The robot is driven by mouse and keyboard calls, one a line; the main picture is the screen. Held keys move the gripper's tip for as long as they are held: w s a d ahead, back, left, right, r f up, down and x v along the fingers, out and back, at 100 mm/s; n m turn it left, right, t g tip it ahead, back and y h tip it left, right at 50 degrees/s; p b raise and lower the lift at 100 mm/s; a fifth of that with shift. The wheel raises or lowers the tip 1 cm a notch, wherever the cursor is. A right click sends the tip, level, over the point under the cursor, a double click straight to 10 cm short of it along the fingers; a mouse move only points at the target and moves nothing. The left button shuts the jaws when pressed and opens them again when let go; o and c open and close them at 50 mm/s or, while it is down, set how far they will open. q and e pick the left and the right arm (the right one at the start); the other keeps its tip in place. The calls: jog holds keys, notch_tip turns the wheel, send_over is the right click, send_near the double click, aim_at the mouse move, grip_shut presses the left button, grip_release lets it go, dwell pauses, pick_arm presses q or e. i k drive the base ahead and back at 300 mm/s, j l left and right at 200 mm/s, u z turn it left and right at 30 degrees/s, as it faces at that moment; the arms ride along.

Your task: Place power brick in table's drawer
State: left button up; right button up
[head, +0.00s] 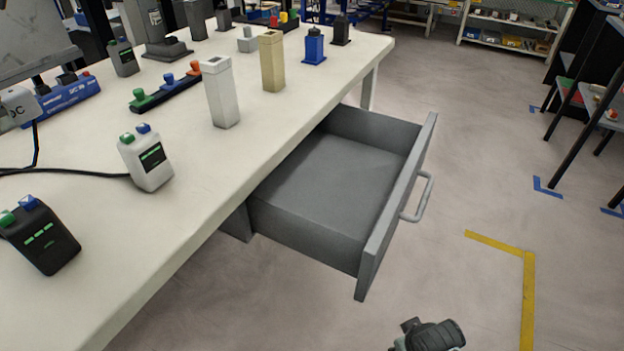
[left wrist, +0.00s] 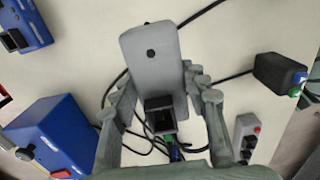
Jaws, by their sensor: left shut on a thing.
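In the left wrist view my left gripper (left wrist: 163,88) has its fingers on both sides of a grey rectangular block with a dark round spot, apparently the power brick (left wrist: 152,70). A dark square socket shows at its near end. I cannot tell whether it touches the table. I cannot make out this gripper in the head view. The table's drawer (head: 320,180) is pulled open in the head view, with an empty grey floor and a handle on its front. A dark part at the bottom edge seems to be my right gripper (head: 428,337); its fingers are mostly cut off.
The white table (head: 185,205) carries a white box with green and blue plugs (head: 147,160), a black one (head: 42,238), and tall white (head: 220,92) and tan (head: 271,62) blocks. Cables and a blue box (left wrist: 50,135) surround the block.

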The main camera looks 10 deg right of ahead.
aim_at(356, 165)
jog(key=i+l+u, duration=0.15)
jog(key=l, duration=0.7)
jog(key=l+u, duration=0.15)
jog(key=l, duration=0.65)
jog(key=i+l+u, duration=0.15)
jog(key=l+u, duration=0.15)
jog(key=l, duration=0.35)
jog(key=l+u, duration=0.35)
jog(key=l, duration=0.25)
jog(key=l+u, duration=0.15)
jog(key=l, duration=0.6)
